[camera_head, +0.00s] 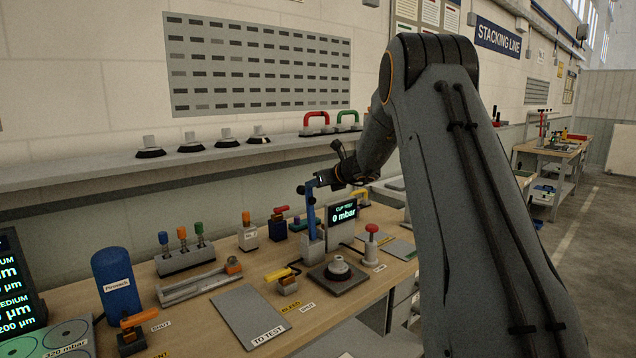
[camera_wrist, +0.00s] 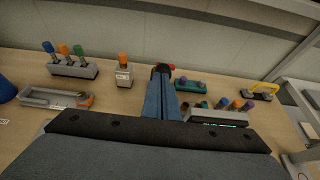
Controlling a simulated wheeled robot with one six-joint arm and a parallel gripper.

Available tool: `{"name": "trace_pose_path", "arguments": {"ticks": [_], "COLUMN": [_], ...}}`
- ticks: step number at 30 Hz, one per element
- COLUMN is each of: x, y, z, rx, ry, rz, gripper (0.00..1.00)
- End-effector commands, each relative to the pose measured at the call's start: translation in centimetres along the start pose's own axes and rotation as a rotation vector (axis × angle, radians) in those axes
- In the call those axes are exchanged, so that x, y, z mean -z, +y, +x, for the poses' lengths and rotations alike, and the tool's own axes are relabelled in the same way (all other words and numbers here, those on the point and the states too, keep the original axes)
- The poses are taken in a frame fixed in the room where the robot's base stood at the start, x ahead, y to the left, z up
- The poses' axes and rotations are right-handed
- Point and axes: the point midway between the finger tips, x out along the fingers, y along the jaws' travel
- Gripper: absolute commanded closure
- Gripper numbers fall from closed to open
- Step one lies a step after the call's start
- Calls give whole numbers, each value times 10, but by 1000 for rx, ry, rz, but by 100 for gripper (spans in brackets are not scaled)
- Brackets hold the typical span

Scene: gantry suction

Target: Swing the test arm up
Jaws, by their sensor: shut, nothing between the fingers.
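The test arm appears as a blue bar (camera_head: 311,216) standing roughly upright from a grey block beside the "CUP TEST" display (camera_head: 343,213), which reads 0 mbar. My gripper (camera_head: 313,184) is at the bar's upper end; I cannot tell whether they touch. In the wrist view my gripper (camera_wrist: 161,72) shows as two long blue-grey fingers side by side, shut with nothing between them. A grey suction cup (camera_head: 338,267) sits on a dark square plate in front of the display. In the wrist view the fingers and wrist body hide much of the bench.
A red-knobbed post (camera_head: 371,240) stands right of the cup. A yellow-handled bleed valve (camera_head: 286,281), a grey "TO TEST" pad (camera_head: 248,312), a blue cylinder (camera_head: 116,285) and a rack of coloured plungers (camera_head: 184,258) occupy the left bench. A shelf (camera_head: 90,187) with several cups runs behind.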

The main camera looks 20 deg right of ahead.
Motion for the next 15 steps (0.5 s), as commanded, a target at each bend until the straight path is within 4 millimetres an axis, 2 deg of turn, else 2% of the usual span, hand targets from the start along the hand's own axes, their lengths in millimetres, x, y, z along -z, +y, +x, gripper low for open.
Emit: {"name": "trace_pose_path", "arguments": {"ticks": [1, 7, 15], "x": [-16, -33, -63], "y": [4, 8, 0], "z": [3, -6, -45], "rx": [-3, -7, 5], "ry": [-20, -20, -19], "rz": [-7, -8, -4], "gripper": [100, 100, 100]}}
